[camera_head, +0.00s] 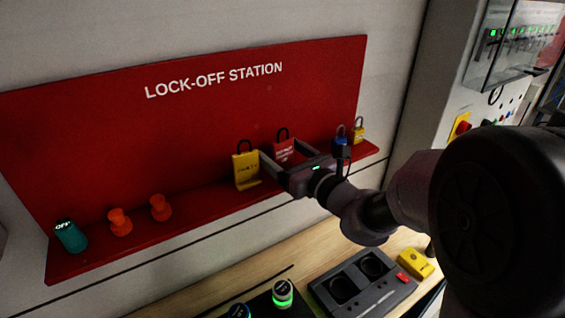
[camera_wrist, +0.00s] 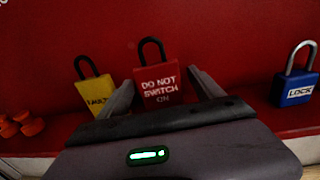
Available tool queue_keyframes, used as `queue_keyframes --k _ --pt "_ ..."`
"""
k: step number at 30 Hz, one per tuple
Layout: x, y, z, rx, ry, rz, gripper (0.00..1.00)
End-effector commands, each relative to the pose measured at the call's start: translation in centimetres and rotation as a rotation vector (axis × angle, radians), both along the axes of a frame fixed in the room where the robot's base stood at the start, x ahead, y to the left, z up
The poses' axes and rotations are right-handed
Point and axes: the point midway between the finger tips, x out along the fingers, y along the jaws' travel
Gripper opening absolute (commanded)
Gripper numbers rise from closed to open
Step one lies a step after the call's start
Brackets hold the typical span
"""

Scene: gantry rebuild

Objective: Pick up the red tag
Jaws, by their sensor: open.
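The red tag (camera_head: 283,149) with a dark loop on top stands on the shelf of the red lock-off board. In the wrist view the red tag (camera_wrist: 158,84) reads "DO NOT SWITCH ON" and shows between my gripper's fingers. My gripper (camera_head: 277,152) is open, with one finger to each side of the tag; it also shows in the wrist view (camera_wrist: 164,88). I cannot tell whether either finger touches the tag. The lower part of the tag is hidden by my gripper.
A yellow tag (camera_head: 246,170) stands close left of my gripper. A blue padlock (camera_wrist: 296,88) and a yellow padlock (camera_head: 358,131) stand to the right. Orange knobs (camera_head: 160,207) and a teal "OFF" piece (camera_head: 71,236) sit further left. Below is a wooden bench (camera_head: 170,294).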

Motion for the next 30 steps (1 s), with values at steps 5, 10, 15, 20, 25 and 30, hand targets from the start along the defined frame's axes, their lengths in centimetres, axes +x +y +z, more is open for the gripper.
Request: queue_keyframes --k 5,10,15,20,25,30 --pt "0.0 0.0 0.0 0.000 0.000 -0.001 0.74" --pt "0.0 0.0 0.1 0.001 -0.001 0.000 0.41" --pt "0.0 -0.1 0.1 0.001 -0.001 0.000 0.08" --pt "0.0 -0.1 0.1 0.001 -0.001 0.000 0.08" --pt "0.0 -0.1 0.8 0.000 -0.002 0.000 0.08" --pt "0.0 -0.1 3.2 0.000 -0.005 0.000 0.08"
